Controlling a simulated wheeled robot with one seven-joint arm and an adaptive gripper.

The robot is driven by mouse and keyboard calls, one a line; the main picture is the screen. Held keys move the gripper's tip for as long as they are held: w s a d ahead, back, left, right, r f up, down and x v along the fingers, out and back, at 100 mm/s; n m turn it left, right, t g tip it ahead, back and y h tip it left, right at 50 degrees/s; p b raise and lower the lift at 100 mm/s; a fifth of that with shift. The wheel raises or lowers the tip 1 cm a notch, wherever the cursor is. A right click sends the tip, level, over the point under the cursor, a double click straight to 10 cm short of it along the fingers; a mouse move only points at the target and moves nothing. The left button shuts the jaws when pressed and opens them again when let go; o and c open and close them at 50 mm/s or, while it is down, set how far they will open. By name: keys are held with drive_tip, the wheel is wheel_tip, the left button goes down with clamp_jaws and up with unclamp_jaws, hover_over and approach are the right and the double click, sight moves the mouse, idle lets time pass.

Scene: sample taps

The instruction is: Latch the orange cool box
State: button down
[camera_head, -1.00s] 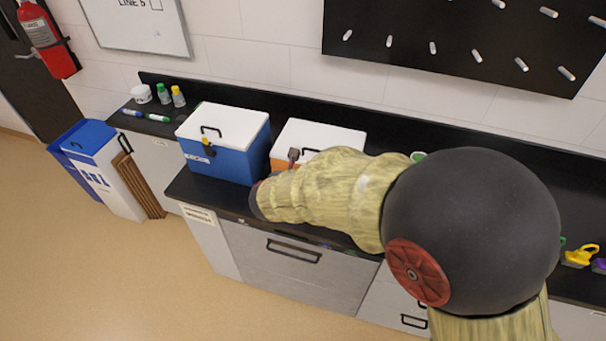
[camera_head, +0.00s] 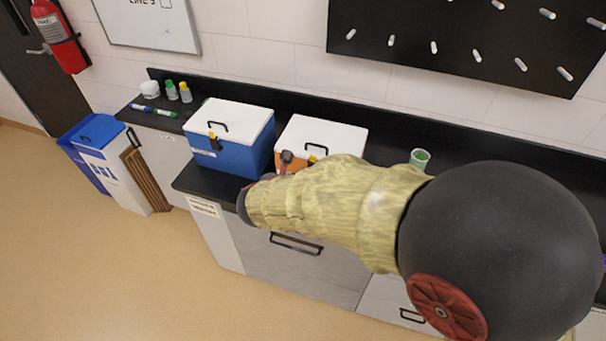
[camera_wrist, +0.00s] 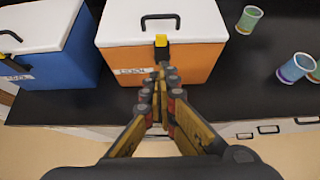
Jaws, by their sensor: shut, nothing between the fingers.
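The orange cool box (camera_wrist: 188,64) has a white lid (camera_wrist: 190,18), which lies down on the body, with a black handle. Its yellow and black latch (camera_wrist: 161,44) is at the middle of the front edge. In the head view the orange box (camera_head: 290,160) is partly hidden behind my arm. My gripper (camera_wrist: 160,76) is shut and empty, in front of the box just below the latch. Whether the fingertips touch the latch or the box front I cannot tell. Whether the latch is fastened is unclear.
A blue cool box (camera_head: 245,155) stands close at the left. Green-topped (camera_head: 419,158) and blue cups (camera_wrist: 296,68) stand right of the orange box. The black counter (camera_wrist: 80,106) is bare in front of the boxes.

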drive_tip(key=v, duration=0.6)
drive_tip(key=shift+r+p, duration=0.45)
drive_tip(key=shift+w, duration=0.2)
drive_tip(key=s+d+f+m+g+b, duration=0.1)
drive_tip(key=s+d+f+m+g, duration=0.15)
drive_tip(key=s+d+m, duration=0.4)
drive_tip(key=s+d+f+m+g+b, duration=0.1)
drive_tip(key=s+d+f+m+g, duration=0.2)
drive_tip(key=s+m, duration=0.6)
drive_tip(key=s+d+r+m+y+b, duration=0.1)
drive_tip(key=s+d+r+m+b, duration=0.1)
drive_tip(key=d+m, duration=0.3)
drive_tip(key=s+d+r+m+y+b, duration=0.2)
drive_tip(key=s+d+r+m, duration=0.3)
drive_tip(key=m, duration=0.6)
drive_tip(key=shift+s+d+t+y+b, duration=0.2)
drive_tip(key=shift+s+t+y+b, duration=0.1)
drive_tip(key=shift+t+b, duration=0.15)
